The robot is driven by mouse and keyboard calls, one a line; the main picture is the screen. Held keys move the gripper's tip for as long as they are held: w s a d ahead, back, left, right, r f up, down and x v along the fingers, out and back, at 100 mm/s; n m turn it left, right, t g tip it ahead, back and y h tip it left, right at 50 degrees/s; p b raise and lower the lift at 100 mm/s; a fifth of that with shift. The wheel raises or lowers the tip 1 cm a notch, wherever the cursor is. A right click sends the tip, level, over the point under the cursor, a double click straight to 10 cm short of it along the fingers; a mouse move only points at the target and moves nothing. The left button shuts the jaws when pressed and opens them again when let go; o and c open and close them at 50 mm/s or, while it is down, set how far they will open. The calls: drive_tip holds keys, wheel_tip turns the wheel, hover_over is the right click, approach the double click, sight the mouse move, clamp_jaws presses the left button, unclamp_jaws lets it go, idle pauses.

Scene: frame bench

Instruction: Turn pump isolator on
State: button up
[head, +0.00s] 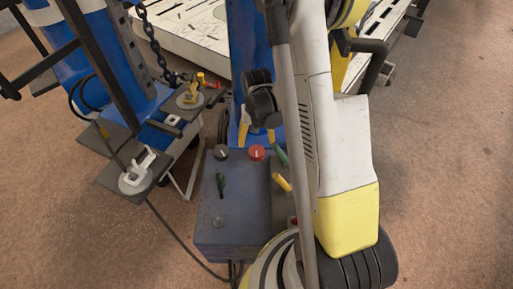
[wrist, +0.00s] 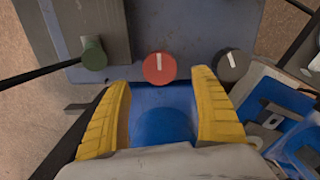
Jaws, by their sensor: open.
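A grey-blue control box (head: 235,235) stands low in the middle of the head view. On its top edge are a red knob (head: 256,152) and a black knob (head: 221,152). No label is readable, so I cannot tell which control is the pump isolator. In the wrist view the red knob (wrist: 159,68) has an upright white mark, and the black knob (wrist: 231,65) has a slightly tilted one. My gripper (wrist: 162,84) is open and empty, with its yellow fingers spread on either side of the red knob's line. Contact with the knob is not visible.
A green handle (wrist: 93,54) stands left of the red knob in the wrist view. A blue post (head: 248,45) rises behind. A cable runs along the floor at left.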

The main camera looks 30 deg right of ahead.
sight(256, 150)
wheel_tip(256, 150, up, 6)
drive_tip(key=shift+f, duration=0.15)
idle(0.5)
